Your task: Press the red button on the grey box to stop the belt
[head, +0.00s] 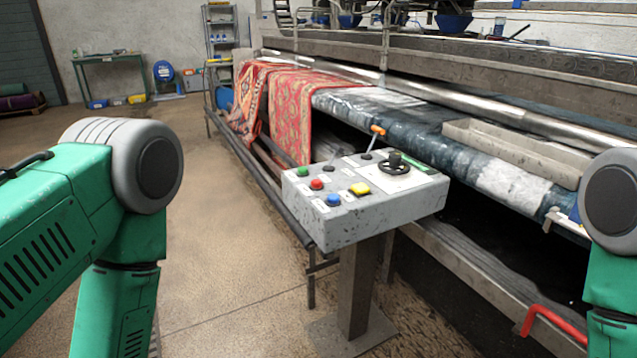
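The grey box (358,222) is a control box on a post in the middle of the head view, with a sloped top. The red button (316,184) sits on its left part, between a green button (302,172) and a blue button (333,200). Nothing touches or covers the red button. The belt (400,120) is dark and wet-looking, behind the box. My green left arm fills the left side and my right arm shows at the right edge. Both grippers are outside the picture.
A yellow button (360,189), a black knob (395,162) and an orange-tipped lever (377,130) are also on the box. Red patterned rugs (292,105) hang over the machine's front rail. A red bent handle (552,321) sticks out at lower right. The floor left of the box is clear.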

